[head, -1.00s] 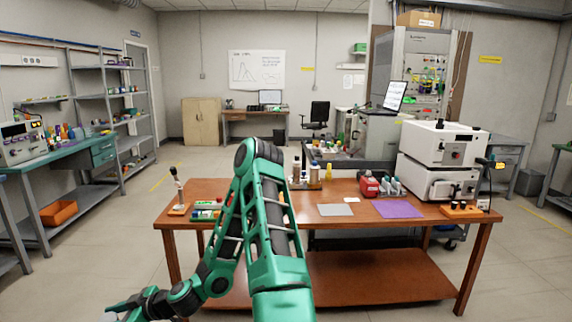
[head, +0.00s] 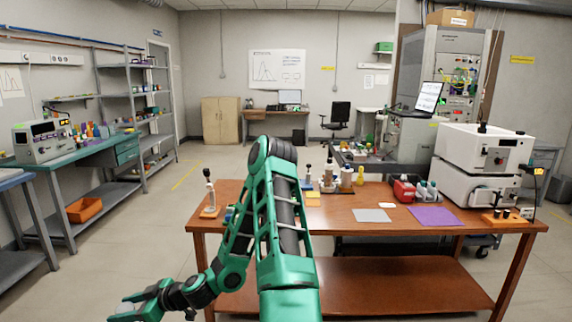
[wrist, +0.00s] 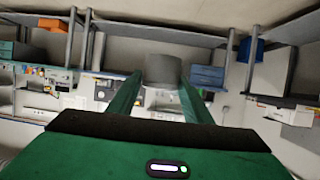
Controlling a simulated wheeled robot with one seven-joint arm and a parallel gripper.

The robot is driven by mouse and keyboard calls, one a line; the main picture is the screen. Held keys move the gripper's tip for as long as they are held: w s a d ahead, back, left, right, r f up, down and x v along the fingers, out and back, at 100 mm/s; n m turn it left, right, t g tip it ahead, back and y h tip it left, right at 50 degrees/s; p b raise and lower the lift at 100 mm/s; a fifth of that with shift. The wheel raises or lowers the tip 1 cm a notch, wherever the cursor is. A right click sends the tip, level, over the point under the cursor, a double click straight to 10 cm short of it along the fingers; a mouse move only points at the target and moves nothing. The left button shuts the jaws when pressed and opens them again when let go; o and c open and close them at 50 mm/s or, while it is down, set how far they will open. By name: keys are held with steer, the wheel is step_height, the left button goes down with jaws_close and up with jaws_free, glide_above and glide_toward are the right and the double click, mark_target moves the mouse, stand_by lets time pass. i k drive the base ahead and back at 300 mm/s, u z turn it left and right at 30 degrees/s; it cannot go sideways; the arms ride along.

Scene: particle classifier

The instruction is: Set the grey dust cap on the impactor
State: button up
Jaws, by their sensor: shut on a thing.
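In the wrist view, my gripper (wrist: 162,82) is shut on a grey cylinder that looks like the grey dust cap (wrist: 164,68). The cap sits between the two green fingertips. In the head view, my gripper (head: 128,309) is low at the left, in front of and left of the brown table (head: 345,245); the cap is not clear there. The impactor cannot be told for certain. A slim upright device on a wooden stand (head: 209,195) is at the table's left end. Several upright bottle-like items (head: 328,176) stand at the back middle, partly beside my arm.
A grey mat (head: 371,215) and a purple mat (head: 435,216) lie on the table. A red device (head: 404,190) and white stacked instruments (head: 484,167) stand at the right. A teal bench (head: 90,150) is at the left. Open floor lies between bench and table.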

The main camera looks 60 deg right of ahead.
mark_target(348, 169)
steer(key=u, duration=0.05)
steer(key=i, duration=0.65)
steer(key=z, duration=2.1)
